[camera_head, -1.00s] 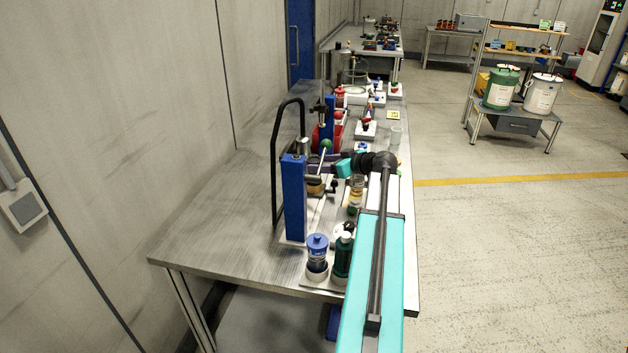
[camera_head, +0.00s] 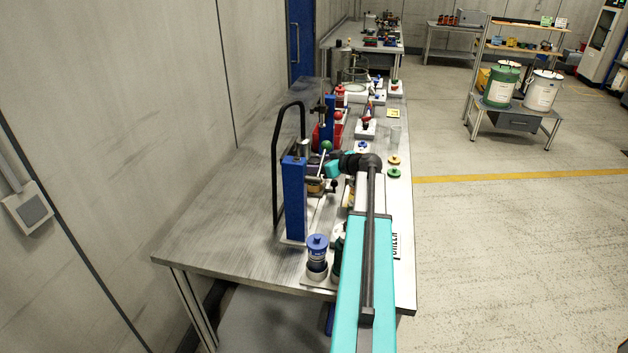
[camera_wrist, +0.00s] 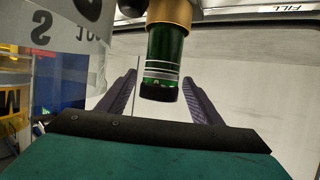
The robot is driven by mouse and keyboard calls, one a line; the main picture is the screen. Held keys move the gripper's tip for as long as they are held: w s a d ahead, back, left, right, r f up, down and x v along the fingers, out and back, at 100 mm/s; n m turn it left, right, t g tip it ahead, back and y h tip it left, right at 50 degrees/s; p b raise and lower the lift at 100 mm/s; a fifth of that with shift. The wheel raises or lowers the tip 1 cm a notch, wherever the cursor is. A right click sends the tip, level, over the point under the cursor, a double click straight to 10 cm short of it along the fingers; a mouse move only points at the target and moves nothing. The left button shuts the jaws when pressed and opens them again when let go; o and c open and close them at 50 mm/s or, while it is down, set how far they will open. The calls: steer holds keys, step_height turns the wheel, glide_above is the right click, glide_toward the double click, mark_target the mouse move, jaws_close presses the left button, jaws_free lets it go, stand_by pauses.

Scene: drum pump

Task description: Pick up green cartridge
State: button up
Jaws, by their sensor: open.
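In the wrist view the green cartridge (camera_wrist: 165,55) is a green cylinder with pale bands and a black end, joined to a gold collar (camera_wrist: 170,11) at the top of the picture. My gripper (camera_wrist: 159,78) is open, its two dark ribbed fingers on either side of the cartridge's black end. A gap shows on both sides, and I see no contact. In the head view my gripper (camera_head: 318,160) is by the blue post on the bench. I cannot make out the cartridge there.
A blue post (camera_head: 295,200) with a black handle frame stands left of my gripper. A blue-capped jar (camera_head: 317,255) is at the front of the bench (camera_head: 225,235). A clear container with printed marks (camera_wrist: 80,75) is close on the left in the wrist view. The bench's left side is bare.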

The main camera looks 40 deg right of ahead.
jaws_close()
steer(key=shift+r, duration=0.1)
stand_by(0.3)
steer(key=shift+a+r, duration=0.1)
steer(key=shift+r, duration=1.1)
steer(key=shift+f+b, duration=0.1)
steer(key=shift+b, duration=0.5)
steer(key=shift+s+b, duration=0.15)
steer(key=shift+b, duration=0.25)
steer(key=shift+s+f+b, duration=0.1)
steer(key=shift+b, duration=0.35)
steer(key=s+t+b, duration=0.1)
steer(key=b, duration=0.2)
